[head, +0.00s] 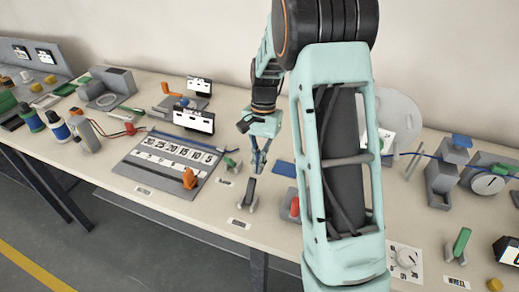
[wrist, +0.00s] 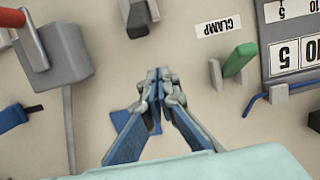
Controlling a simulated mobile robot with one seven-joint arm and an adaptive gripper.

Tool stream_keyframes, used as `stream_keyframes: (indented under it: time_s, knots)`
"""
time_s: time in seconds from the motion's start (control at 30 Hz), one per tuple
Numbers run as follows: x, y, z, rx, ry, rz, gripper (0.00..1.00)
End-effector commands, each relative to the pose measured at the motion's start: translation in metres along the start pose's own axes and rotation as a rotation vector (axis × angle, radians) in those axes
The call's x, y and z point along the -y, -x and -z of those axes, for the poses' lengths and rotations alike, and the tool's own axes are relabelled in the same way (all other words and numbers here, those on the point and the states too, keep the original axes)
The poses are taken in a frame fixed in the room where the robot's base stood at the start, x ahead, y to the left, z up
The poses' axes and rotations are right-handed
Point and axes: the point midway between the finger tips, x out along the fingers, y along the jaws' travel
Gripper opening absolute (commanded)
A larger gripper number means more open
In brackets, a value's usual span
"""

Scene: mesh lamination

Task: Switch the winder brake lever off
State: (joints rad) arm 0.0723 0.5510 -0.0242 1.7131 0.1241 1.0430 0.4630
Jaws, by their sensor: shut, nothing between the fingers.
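No label that I can read names the winder brake lever, so I cannot tell which lever it is. My gripper (head: 258,170) is shut and empty, pointing down above the table. A dark lever on a grey base (head: 251,190) stands just in front of it, apart from the fingertips; its label is too small to read. In the wrist view my fingertips (wrist: 153,78) meet mid-picture, and the dark lever (wrist: 137,18) is at the top edge. A green lever (wrist: 240,60) labelled CLAMP stands to the right; a red-handled lever on a grey block (wrist: 65,55) is at left.
A grey scale board (head: 165,160) with an orange slider (head: 190,178) lies left of my gripper. Another green lever (head: 462,241) stands at the right. Blue cables cross the table. My arm hides part of the middle right. Some bare tabletop surrounds the dark lever.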

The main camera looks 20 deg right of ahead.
Motion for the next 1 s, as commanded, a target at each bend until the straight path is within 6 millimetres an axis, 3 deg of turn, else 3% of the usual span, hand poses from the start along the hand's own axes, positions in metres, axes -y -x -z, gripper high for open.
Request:
stream_keyframes:
  time_s: [0.1,0.33,1.0]
  knots:
    - [0.001,0.008,-0.018,-0.002,0.002,0.002,0.00]
    - [0.000,0.012,-0.036,0.000,0.001,0.000,0.00]
    - [0.005,0.016,-0.033,-0.034,0.001,0.002,0.00]
